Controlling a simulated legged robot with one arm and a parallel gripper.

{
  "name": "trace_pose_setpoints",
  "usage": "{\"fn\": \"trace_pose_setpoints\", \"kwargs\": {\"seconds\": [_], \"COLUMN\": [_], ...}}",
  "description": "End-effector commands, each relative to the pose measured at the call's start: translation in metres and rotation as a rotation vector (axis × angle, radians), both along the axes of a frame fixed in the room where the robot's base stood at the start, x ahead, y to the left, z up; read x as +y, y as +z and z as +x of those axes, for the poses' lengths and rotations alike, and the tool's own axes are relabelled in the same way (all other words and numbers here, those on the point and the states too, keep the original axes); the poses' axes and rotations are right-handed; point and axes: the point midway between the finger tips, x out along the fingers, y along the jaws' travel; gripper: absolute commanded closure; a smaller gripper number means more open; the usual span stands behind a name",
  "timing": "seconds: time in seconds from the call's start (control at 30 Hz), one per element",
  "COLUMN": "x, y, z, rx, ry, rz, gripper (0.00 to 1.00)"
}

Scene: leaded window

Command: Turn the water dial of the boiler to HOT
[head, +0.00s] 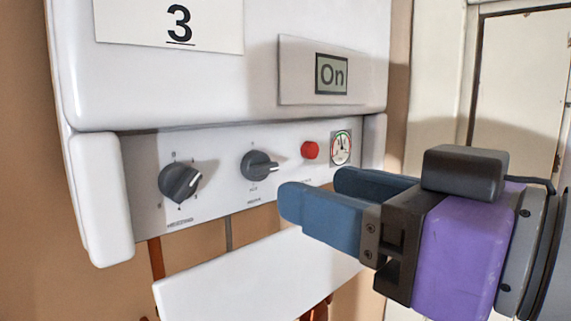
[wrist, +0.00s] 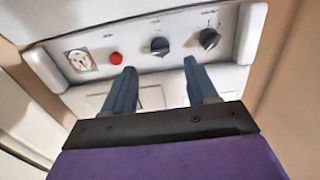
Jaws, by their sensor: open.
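The white boiler (head: 220,90) hangs on the wall, with a control strip (head: 220,200) along its lower part. The middle dial (head: 257,165) is dark grey, its pointer bar turned toward the right; its label is too blurred to read. It also shows in the wrist view (wrist: 160,45). The left dial (head: 178,181), labelled HEATING, is at the right in the wrist view (wrist: 209,38). My gripper (head: 312,190) has blue fingers, open and empty, in front of the strip and apart from the dials. In the wrist view the fingertips (wrist: 160,66) stand spread below the middle dial.
A red button (head: 310,150) and a round gauge (head: 341,148) sit right of the middle dial. An On display (head: 331,73) and a sign with a 3 (head: 180,24) are above. A white panel (head: 255,280) and pipes are below the boiler. A pale door (head: 525,80) is at the right.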

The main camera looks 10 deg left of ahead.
Motion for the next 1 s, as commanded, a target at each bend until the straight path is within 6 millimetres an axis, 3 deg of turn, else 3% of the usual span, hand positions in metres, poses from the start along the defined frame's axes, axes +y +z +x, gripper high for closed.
{"fn": "trace_pose_setpoints", "kwargs": {"seconds": [0.2, 0.4, 0.8, 1.0], "x": [0.03, 0.046, 0.05, 0.05], "y": [0.0, 0.001, 0.0, 0.0], "z": [0.026, 0.041, 0.045, 0.044], "rx": [0.004, 0.002, 0.001, 0.001], "ry": [0.003, 0.001, 0.001, 0.0], "rz": [-0.002, 0.002, 0.002, 0.002], "gripper": [0.42, 0.42, 0.42, 0.61]}}
